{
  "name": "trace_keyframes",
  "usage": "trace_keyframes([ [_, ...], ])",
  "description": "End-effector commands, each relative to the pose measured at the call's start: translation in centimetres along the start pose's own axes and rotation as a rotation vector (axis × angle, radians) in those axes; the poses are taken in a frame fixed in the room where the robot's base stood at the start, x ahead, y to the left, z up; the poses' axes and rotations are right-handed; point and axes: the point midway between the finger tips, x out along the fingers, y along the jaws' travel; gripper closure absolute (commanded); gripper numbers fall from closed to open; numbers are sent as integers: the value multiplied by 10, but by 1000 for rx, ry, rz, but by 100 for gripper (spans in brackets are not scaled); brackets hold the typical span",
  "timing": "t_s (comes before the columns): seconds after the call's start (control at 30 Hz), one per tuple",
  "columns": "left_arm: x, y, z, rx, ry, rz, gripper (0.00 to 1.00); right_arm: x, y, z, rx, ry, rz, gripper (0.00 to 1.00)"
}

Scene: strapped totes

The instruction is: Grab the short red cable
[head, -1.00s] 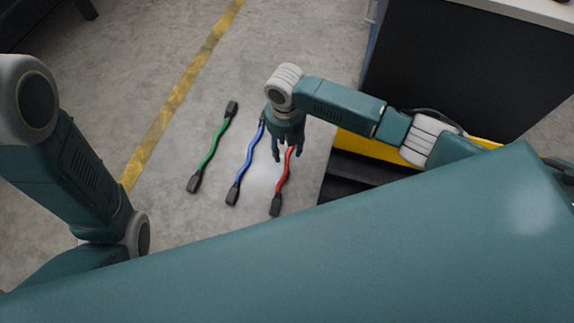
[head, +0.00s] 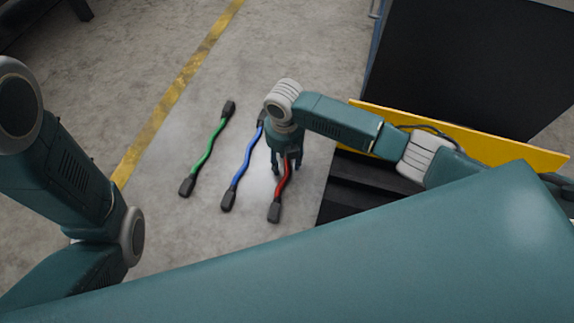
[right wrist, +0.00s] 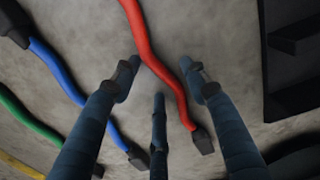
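The red cable (head: 283,186) lies on the grey floor, with a dark plug at its near end; its far part is hidden under my right gripper (head: 285,166). In the right wrist view the red cable (right wrist: 151,57) runs between the spread fingers of my right gripper (right wrist: 160,86). The fingers are apart and empty, pointing down close over the cable; whether they touch it I cannot tell. My left arm shows at the left edge of the head view, but its gripper is not in view.
A blue cable (head: 245,167) lies just left of the red one, and a green cable (head: 209,149) further left. A dark open box with a yellow panel (head: 480,142) stands right of the red cable. A yellow floor line (head: 172,100) runs at the left.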

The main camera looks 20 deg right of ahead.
Motion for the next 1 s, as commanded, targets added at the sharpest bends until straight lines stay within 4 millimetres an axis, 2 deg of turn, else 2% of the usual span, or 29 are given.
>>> trace_keyframes([
  [0.03,0,0,0,0,0,0,100,0,0,0,0,0,0,66],
  [0.2,0,0,0,0,0,0,100,0,0,0,0,1,0,99],
  [0.67,2,0,1,0,0,0,100,-2,0,0,1,1,0,100],
  [0.87,15,-3,5,0,0,0,100,-20,0,0,0,0,1,100],
  [1.0,34,-7,12,0,-1,0,100,-47,0,0,0,0,1,100],
])
